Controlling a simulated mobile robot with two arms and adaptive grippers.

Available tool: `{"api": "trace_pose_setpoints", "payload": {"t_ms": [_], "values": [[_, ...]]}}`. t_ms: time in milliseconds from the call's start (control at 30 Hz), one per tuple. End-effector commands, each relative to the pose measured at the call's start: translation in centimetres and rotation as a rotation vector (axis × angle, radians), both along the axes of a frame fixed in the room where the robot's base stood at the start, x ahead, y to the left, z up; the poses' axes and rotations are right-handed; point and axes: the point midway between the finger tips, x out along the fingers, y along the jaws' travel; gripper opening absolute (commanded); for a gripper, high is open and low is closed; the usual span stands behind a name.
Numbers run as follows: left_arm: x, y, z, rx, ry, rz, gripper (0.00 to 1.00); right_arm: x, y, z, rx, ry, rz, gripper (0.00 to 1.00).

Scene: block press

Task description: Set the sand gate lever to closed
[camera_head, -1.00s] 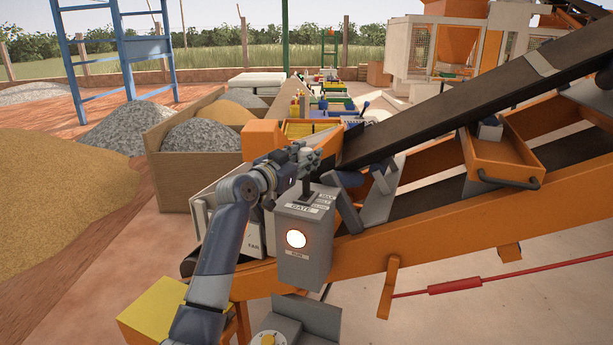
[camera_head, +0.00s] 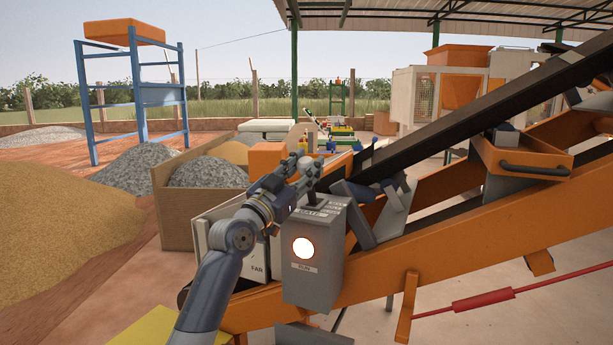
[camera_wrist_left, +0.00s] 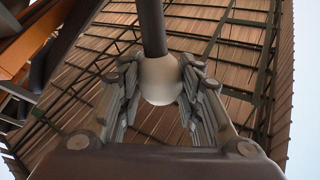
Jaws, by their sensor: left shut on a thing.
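The grey gate control box (camera_head: 314,275) stands at the conveyor's side, with "GATE" lettering on its sloped top and a glowing round lamp on its front. Its lever rises from the top; small position labels beside it are too small to read surely. My left gripper (camera_head: 308,168) is at the lever's upper end, above the box. In the left wrist view, the lever's pale round knob (camera_wrist_left: 160,80) sits between the fingers of my left gripper (camera_wrist_left: 160,98), with the dark shaft (camera_wrist_left: 152,28) running away from it. The gripper is shut on the knob. My right gripper is not in view.
The inclined conveyor (camera_head: 470,260) with its orange frame runs up to the right behind the box. An orange tray (camera_head: 525,160) hangs on it. Wooden bins of aggregate (camera_head: 207,172) stand behind my left arm. A sand heap (camera_head: 60,205) lies at the left.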

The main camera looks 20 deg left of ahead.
Motion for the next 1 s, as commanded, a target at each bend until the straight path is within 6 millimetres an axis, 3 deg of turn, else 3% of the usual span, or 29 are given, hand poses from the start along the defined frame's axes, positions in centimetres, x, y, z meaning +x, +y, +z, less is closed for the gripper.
{"api": "trace_pose_setpoints", "payload": {"t_ms": [467, 500, 567, 1000], "values": [[-0.07, -0.09, -0.26, 0.001, -0.003, -0.001, 0.0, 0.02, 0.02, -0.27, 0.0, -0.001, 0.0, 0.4], [-0.07, -0.09, -0.27, 0.0, -0.003, -0.002, 0.39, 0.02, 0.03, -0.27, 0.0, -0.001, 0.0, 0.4], [-0.06, -0.08, -0.27, 0.0, -0.003, -0.002, 0.53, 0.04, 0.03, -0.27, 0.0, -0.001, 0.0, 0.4], [-0.52, 0.14, -0.35, 0.0, -0.005, -0.001, 0.54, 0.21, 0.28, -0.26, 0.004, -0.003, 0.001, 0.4]]}}
